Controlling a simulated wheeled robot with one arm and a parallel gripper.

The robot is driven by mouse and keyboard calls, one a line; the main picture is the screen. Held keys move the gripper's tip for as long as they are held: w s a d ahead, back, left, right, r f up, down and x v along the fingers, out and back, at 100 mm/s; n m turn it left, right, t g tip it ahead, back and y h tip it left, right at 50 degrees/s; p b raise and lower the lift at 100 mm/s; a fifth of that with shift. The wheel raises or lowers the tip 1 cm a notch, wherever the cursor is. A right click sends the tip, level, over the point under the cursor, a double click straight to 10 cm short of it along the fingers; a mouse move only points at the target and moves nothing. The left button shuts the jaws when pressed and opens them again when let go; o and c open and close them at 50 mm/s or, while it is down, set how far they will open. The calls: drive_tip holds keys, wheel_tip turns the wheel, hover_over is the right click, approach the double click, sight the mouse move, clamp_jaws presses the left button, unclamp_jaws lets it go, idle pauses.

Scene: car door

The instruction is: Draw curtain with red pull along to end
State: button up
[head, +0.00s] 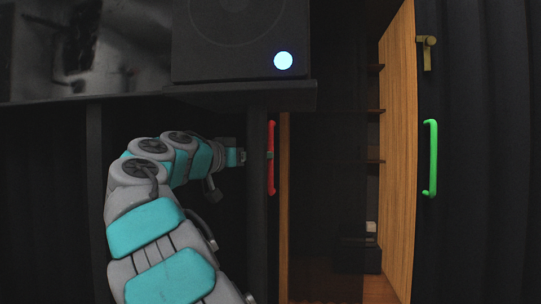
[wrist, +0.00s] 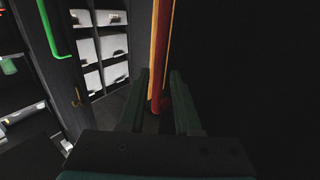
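The curtain pull is a red vertical bar (head: 271,175) on the dark curtain panel, left of the opening in the head view. In the wrist view the red bar (wrist: 160,60) runs down from the top edge to between my fingers. My gripper (wrist: 159,90) has one finger on each side of the bar, with narrow dark gaps showing between bar and fingers, so it looks open around it. In the head view my gripper (head: 268,155) reaches the middle of the bar from the left. Contact is too dark to tell.
A green bar handle (head: 431,158) and a brass latch (head: 427,52) are on the dark panel at the right. The opening shows shelves and a wooden side panel (head: 401,150). A dark box with a lit round spot (head: 283,61) stands on a ledge above my arm.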

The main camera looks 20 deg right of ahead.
drive_tip(key=x, duration=0.4)
drive_tip(key=shift+w+d, duration=0.1)
drive_tip(key=shift+d, duration=0.15)
clamp_jaws()
idle(1.2)
